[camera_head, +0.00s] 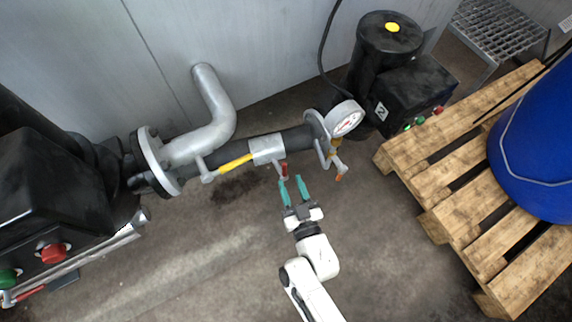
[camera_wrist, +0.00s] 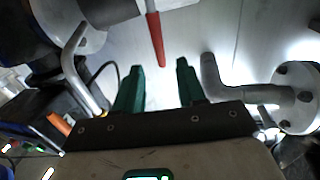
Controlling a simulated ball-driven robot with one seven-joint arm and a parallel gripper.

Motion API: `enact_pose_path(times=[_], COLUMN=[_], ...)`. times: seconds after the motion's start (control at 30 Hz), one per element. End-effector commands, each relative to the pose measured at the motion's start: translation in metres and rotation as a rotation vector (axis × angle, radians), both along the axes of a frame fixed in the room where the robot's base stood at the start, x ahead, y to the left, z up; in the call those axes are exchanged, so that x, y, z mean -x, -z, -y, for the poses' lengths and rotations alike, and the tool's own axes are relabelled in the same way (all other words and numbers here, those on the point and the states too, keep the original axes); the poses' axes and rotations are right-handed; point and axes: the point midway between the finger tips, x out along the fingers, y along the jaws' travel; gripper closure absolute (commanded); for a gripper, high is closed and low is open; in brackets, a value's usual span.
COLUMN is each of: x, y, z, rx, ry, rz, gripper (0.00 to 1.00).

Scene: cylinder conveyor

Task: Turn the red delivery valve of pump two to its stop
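The black pump marked 2 (camera_head: 400,92) stands at the back right in the head view, joined to a dark horizontal pipe. A red valve lever (camera_head: 284,170) hangs from a light grey fitting (camera_head: 267,149) on that pipe. It points down toward my gripper (camera_head: 293,186), whose teal fingers are open and empty. In the wrist view the red lever (camera_wrist: 155,40) lies ahead of my gripper (camera_wrist: 160,78), roughly in line with the gap between the fingertips. It appears apart from both fingers. The lever's pivot is not clear in the wrist view.
A yellow lever (camera_head: 235,165) lies along the pipe left of the red one. A gauge (camera_head: 345,118) and an orange-tipped lever (camera_head: 340,172) are close on the right. A wooden pallet (camera_head: 480,245) with a blue drum (camera_head: 540,150) stands right. Bare floor lies below the pipe.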

Motion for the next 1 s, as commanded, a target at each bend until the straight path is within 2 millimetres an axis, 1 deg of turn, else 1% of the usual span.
enact_pose_path(times=[0.03, 0.1, 0.2, 0.33, 0.5, 0.77, 0.87, 1.0], x=[-0.011, -0.023, -0.037, -0.051, -0.059, -0.060, -0.060, -0.060], y=[0.000, 0.000, 0.000, 0.000, 0.000, 0.000, 0.000, 0.000], z=[-0.004, -0.009, -0.015, -0.021, -0.025, -0.025, -0.025, -0.025], rx=[0.000, 0.000, -0.001, 0.001, -0.001, 0.000, 0.000, 0.000], ry=[0.000, 0.000, -0.001, 0.000, -0.001, -0.001, -0.001, -0.001], rz=[0.004, 0.002, 0.002, 0.001, -0.001, -0.001, -0.001, -0.001], gripper=[0.60, 0.60, 0.60, 0.60, 0.60, 0.60, 0.68, 0.81])
